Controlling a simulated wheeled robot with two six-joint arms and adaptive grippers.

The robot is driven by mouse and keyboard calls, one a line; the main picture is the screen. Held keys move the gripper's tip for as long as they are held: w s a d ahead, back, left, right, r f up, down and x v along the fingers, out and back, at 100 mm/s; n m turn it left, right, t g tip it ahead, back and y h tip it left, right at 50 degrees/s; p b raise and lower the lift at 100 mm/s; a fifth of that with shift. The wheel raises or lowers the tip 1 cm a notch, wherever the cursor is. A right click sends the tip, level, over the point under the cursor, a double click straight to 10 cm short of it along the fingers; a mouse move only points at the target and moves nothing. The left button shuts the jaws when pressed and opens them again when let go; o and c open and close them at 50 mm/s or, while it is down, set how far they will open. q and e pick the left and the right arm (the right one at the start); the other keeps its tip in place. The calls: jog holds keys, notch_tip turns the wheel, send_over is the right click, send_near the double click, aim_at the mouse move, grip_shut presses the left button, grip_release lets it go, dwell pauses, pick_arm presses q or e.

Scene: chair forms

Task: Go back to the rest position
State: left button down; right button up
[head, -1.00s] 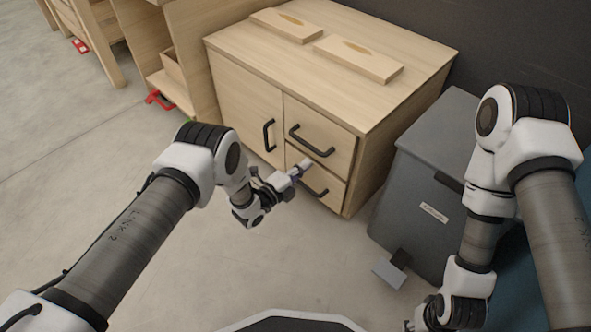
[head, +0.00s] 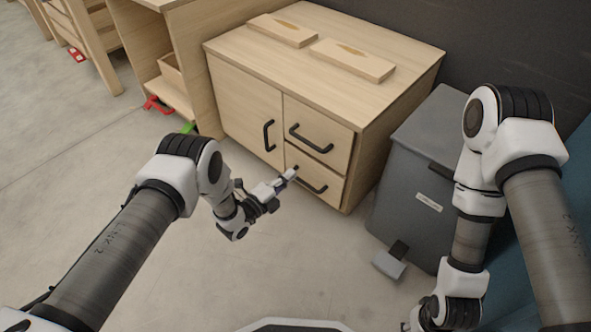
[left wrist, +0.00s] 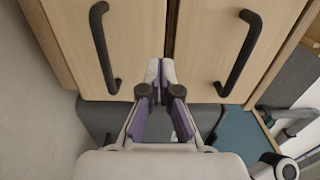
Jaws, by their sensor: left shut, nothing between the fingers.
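My left gripper (head: 290,174) is shut and empty in front of the wooden cabinet's drawers. In the left wrist view its fingertips (left wrist: 160,70) meet between two black handles and touch neither. In the head view it partly covers the lower drawer (head: 318,182). My left arm reaches in from the left, bent at the elbow. My right arm hangs bent at the right. My right gripper (head: 409,326) is mostly cut off at the bottom edge, so its jaws cannot be made out.
The cabinet (head: 235,95) has a closed door and closed drawers. Two wooden boxes (head: 350,60) lie on top. A grey pedal bin (head: 405,195) stands between the cabinet and my right arm. An open wooden shelf unit (head: 190,55) stands at the left.

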pick_arm(q)
jog(key=p+v, duration=0.2)
jog(key=v, duration=0.5)
jog(key=shift+f+p, duration=0.2)
jog(key=shift+p, duration=0.15)
jog(key=shift+a+r, duration=0.1)
